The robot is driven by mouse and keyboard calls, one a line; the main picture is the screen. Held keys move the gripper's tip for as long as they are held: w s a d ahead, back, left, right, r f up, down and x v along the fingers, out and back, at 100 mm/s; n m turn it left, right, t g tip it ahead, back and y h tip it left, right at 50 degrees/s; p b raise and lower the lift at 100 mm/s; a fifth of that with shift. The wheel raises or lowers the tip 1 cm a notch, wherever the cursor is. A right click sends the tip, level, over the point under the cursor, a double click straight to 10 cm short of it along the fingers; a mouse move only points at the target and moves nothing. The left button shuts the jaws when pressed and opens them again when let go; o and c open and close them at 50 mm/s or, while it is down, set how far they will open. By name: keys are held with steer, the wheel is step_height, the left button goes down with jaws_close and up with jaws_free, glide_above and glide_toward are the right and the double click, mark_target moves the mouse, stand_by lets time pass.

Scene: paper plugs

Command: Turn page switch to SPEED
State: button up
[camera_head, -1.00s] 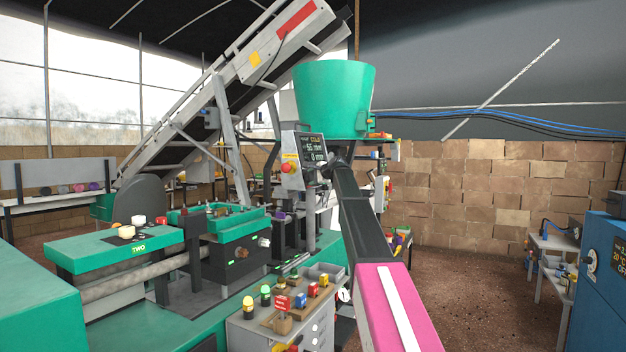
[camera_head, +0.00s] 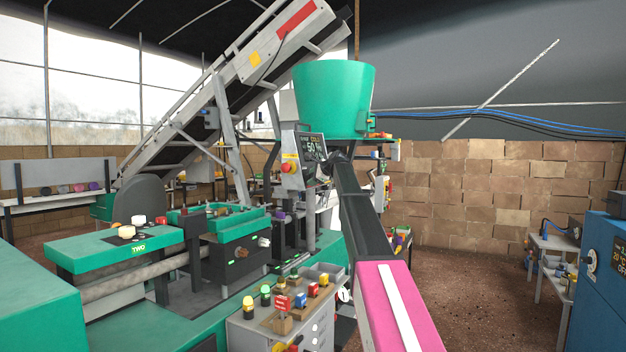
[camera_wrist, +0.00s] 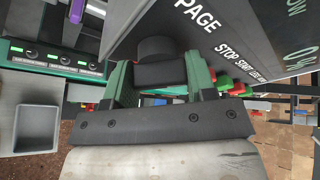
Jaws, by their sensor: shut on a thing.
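The page switch (camera_wrist: 158,62) is a black knob on a grey panel, with the word PAGE beside it in the wrist view. My gripper (camera_wrist: 160,85) has a green-sided finger on each side of the knob and is shut on it. The knob's pointer is hidden, so its position cannot be read. In the head view my gripper (camera_head: 333,158) meets the grey control box beside its dark display (camera_head: 313,146). The switch is hidden there.
Green and red buttons (camera_wrist: 229,84) sit close to my right finger, near the STOP and START labels. A red emergency knob (camera_head: 287,167) is on the box's left face. A green hopper (camera_head: 334,98) stands above. A drawer cabinet (camera_head: 290,325) with small items stands in front.

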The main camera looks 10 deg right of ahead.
steer(key=o, duration=0.9)
steer(key=shift+o, duration=0.2)
steer(key=shift+s+d, duration=0.1)
steer(key=shift+s, duration=0.05)
steer(key=v, duration=1)
steer(key=shift+s, duration=0.2)
steer(key=shift+d+r, duration=0.15)
steer(key=shift+d, duration=0.15)
